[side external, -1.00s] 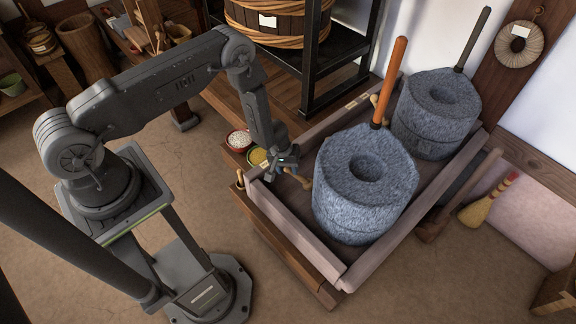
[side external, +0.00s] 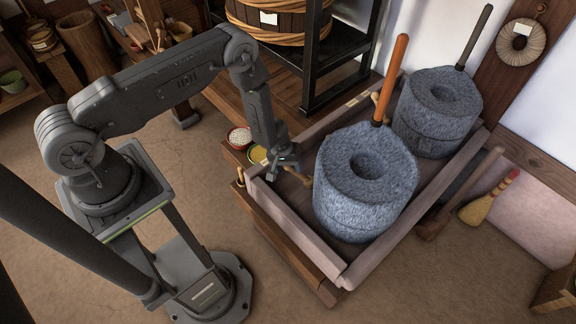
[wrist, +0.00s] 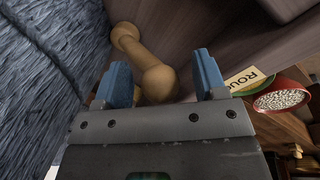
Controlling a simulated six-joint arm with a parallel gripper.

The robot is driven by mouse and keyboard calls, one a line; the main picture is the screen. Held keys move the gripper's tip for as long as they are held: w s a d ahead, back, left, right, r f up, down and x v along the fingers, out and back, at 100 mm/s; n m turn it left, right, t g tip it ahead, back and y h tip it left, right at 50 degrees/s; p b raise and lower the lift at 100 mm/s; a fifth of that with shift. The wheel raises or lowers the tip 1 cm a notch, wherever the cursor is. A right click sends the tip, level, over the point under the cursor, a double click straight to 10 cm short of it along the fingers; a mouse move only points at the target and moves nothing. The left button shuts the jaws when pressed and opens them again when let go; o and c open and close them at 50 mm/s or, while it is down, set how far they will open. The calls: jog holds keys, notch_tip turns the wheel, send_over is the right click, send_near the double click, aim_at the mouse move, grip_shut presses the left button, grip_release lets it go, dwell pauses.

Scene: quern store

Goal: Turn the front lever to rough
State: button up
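The front lever (wrist: 158,84) is a pale wooden, knobbed handle. In the wrist view its near knob lies between my gripper's two blue fingertips (wrist: 162,80), with a gap showing on each side. The fingers are apart. A label reading "ROU…" (wrist: 248,80), partly hidden, lies right of the right finger. In the side view my gripper (side external: 283,162) is low at the left end of the wooden trough, just left of the front grey stone quern (side external: 335,190).
The front quern has an upright orange handle (side external: 396,70). A second quern (side external: 437,110) stands behind it. The trough's wall (side external: 300,235) borders the work.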

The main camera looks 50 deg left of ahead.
jog(key=shift+r, duration=0.15)
notch_tip(320, 180, up, 13)
jog(key=s+a, duration=0.1)
jog(key=a, duration=0.1)
jog(key=shift+s+r, duration=0.15)
jog(key=shift+s, duration=0.15)
dwell(0.4)
jog(key=s+d+r+m+t+h, duration=0.1)
jog(key=d+r+m, duration=0.15)
jog(key=r, duration=1.15)
jog(key=s+d+r+m+t+h, duration=0.15)
jog(key=d+r, duration=0.25)
jog(key=r, duration=0.9)
jog(key=s+r+m+t+y, duration=0.1)
jog(key=s+r+m+y, duration=0.1)
jog(key=s+r, duration=0.4)
jog(key=s+a+r+m+y, duration=0.1)
jog(key=s+r, duration=0.5)
jog(key=s, duration=0.8)
jog(key=shift+a+r+m+t+y, duration=0.25)
jog(key=shift+r+m+t+y, duration=0.1)
jog(key=shift+m+y, duration=0.25)
